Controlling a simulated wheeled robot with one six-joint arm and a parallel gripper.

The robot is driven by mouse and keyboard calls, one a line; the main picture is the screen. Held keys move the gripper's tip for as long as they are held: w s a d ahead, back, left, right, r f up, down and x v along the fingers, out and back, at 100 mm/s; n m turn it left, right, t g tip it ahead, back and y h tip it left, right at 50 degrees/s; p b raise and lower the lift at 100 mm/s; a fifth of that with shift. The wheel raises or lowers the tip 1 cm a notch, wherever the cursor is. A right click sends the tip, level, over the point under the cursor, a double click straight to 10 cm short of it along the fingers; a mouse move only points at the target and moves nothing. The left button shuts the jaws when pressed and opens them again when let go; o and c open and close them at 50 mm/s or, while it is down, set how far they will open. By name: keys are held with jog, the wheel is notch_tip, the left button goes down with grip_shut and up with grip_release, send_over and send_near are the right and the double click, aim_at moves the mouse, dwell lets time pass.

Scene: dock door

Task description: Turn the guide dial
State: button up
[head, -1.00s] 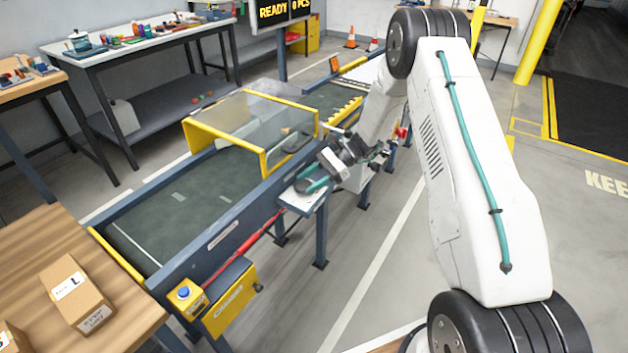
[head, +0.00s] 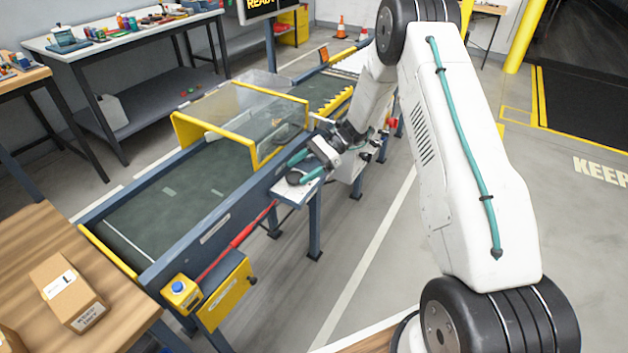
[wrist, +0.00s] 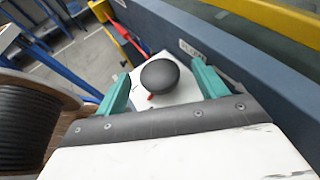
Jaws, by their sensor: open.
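The guide dial (wrist: 160,76) is a round black knob with a small red mark at its near edge. It sits on a white plate (wrist: 185,98) at the side of the conveyor. My gripper (wrist: 161,70) is open, with one teal finger on each side of the dial and a visible gap on both sides. In the head view my gripper (head: 300,168) is at the same plate, its two fingers apart around the dark dial (head: 292,178). The height of the fingertips against the dial is hard to tell.
The blue conveyor frame (head: 215,225) runs right behind the plate, with a clear yellow-edged guard (head: 245,105) above the belt. A yellow box with a blue button (head: 181,291) is at front left. A brown carton (head: 68,292) lies on a wooden table. Floor right of the conveyor is clear.

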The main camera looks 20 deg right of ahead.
notch_tip(320, 180, up, 3)
jog(key=shift+s+r, duration=0.1)
jog(key=shift+s, duration=0.05)
jog(key=s+r, duration=0.1)
jog(key=s, duration=1.4)
jog(key=shift+s, duration=0.35)
jog(key=shift+a, duration=0.1)
